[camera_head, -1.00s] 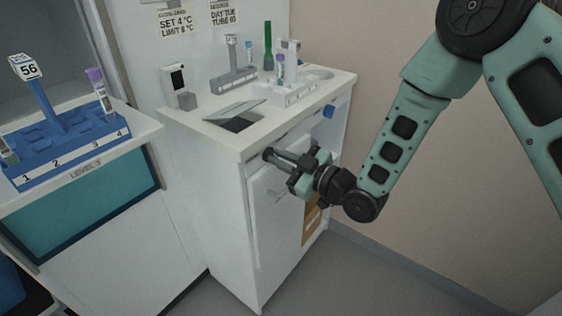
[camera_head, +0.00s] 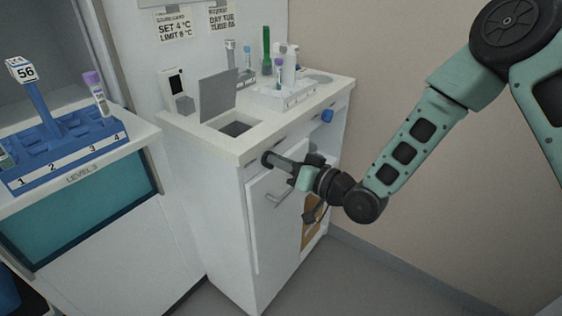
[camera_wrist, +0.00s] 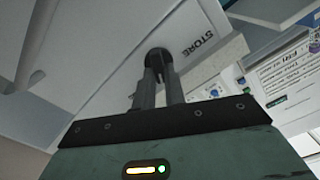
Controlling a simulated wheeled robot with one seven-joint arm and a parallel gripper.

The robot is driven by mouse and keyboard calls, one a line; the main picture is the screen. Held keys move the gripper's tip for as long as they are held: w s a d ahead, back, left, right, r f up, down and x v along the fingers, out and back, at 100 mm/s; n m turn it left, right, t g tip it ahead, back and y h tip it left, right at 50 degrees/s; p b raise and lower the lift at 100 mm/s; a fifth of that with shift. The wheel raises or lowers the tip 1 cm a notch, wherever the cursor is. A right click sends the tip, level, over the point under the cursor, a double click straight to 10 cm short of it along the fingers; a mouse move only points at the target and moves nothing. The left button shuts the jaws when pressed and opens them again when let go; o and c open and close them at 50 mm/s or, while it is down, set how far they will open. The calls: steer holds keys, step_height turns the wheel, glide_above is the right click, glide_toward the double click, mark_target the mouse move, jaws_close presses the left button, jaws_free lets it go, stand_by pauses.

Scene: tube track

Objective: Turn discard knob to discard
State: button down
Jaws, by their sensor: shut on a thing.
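The discard knob (camera_wrist: 159,58) is a dark round knob on the white cabinet's front, in the wrist view, with the word STORE (camera_wrist: 198,43) printed beside it. My gripper (camera_wrist: 160,75) is shut on the knob, and its fingers hide part of it. In the head view, my gripper (camera_head: 278,162) reaches in from the right to the cabinet front, just under the top edge. Above it, a grey lid (camera_head: 217,95) stands nearly upright beside a dark square opening (camera_head: 236,128) in the white cabinet top.
A blue knob (camera_head: 328,115) is further right on the cabinet. A white rack (camera_head: 283,97) with tubes stands on the top. A blue rack (camera_head: 70,150) stands on the left counter. The floor at right is clear.

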steer(key=shift+d+f+m, duration=0.1)
steer(key=shift+m, duration=0.9)
steer(key=c, duration=1.5)
jaws_free()
steer(key=shift+o, duration=0.2)
steer(key=p+v, duration=0.1)
steer(key=v, duration=1.6)
steer(key=shift+p, duration=0.4)
steer(key=shift+s+d, duration=0.15)
